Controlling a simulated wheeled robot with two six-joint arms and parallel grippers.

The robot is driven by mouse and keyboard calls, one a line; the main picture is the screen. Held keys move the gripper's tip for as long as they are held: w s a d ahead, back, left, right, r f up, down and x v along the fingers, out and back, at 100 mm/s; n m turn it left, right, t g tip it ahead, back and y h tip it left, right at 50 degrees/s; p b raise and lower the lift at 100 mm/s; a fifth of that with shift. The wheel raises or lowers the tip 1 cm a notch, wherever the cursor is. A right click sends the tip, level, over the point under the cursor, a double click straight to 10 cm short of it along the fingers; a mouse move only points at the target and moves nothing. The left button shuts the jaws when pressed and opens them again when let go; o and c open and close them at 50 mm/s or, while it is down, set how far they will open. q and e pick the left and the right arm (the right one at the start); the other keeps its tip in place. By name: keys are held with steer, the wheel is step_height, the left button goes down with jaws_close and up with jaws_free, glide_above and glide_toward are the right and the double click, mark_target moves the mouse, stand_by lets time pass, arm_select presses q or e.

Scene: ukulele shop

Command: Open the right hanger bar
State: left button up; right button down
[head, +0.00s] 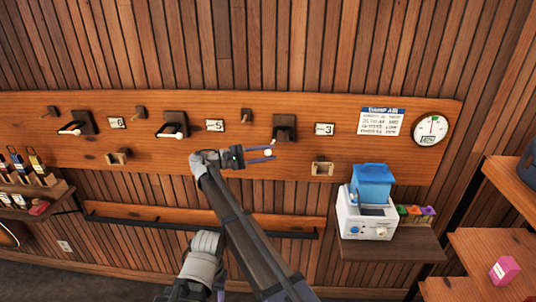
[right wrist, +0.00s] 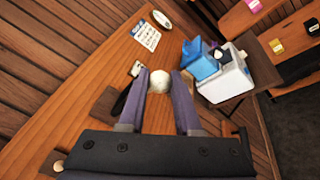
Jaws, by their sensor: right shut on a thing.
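The right hanger (head: 285,122) is a dark bracket on the long wooden wall board, left of the "3" card. A pale piece of its bar shows just below the bracket, and a white ball end sits lower, at my right gripper (head: 268,154). In the right wrist view, the two purple fingers of my right gripper (right wrist: 159,77) are shut on the white ball (right wrist: 159,83), which sits between their tips. A dark piece shows behind the left finger. Most of the bar is hidden by the gripper.
Two similar hangers, the middle (head: 172,124) and the left (head: 78,122), are on the same board. A small wooden block (head: 322,168) juts out right of the gripper. A white machine with a blue top (head: 372,184) stands on a shelf lower right. A dark rail (head: 130,222) runs below.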

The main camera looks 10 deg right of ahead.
arm_select(q)
steer(key=shift+w+a, duration=0.15)
steer(key=shift+a, duration=0.15)
arm_select(e)
steer(key=shift+w+a+m+g, duration=0.6)
steer(key=shift+m+g, duration=0.2)
steer(key=shift+g, duration=0.4)
steer(key=shift+r, duration=0.1)
steer(key=c, duration=0.6)
jaws_free()
arm_select(q)
steer(key=shift+w, duration=0.1)
steer(key=shift+r, duration=0.2)
step_height(320, 180, up, 10)
steer(key=p, duration=1)
steer(key=shift+f, duration=0.15)
arm_select(e)
step_height(320, 180, up, 10)
steer(key=shift+d, duration=0.1)
